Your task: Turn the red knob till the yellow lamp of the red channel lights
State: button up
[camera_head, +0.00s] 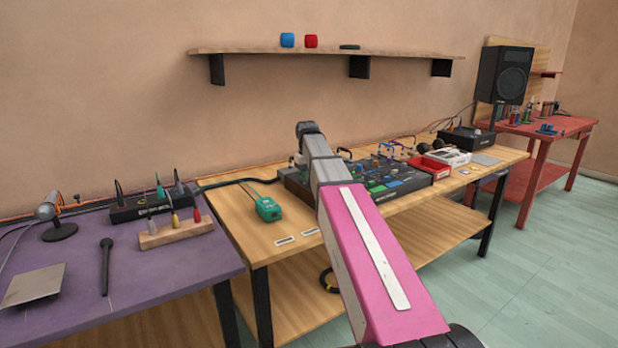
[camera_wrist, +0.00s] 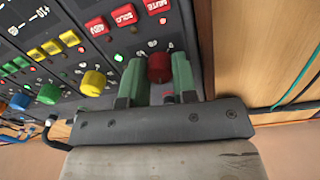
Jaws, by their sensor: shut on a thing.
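The red knob (camera_wrist: 159,69) stands on the dark mixer panel in the wrist view. My gripper (camera_wrist: 160,63) is shut on it, with one green finger on each side. A small green light (camera_wrist: 118,57) glows on the panel left of the knob. I cannot make out a lit yellow lamp beside the red knob; the fingers hide part of the panel there. In the head view the mixer (camera_head: 398,188) sits on the wooden table, and my arm hides the gripper and the red knob.
Red buttons (camera_wrist: 124,15), a yellow knob (camera_wrist: 93,83) and a green knob (camera_wrist: 48,94) are on the same panel. Bare wood (camera_wrist: 240,50) and cables lie right of it. A green box (camera_head: 268,209) and a red tray (camera_head: 428,167) flank the mixer.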

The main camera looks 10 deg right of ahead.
dwell(0.3)
jog(key=o, duration=0.9)
jog(key=r, duration=1)
jog(key=shift+a+r, duration=0.25)
jog(key=shift+r, duration=0.15)
jog(key=shift+s, duration=0.15)
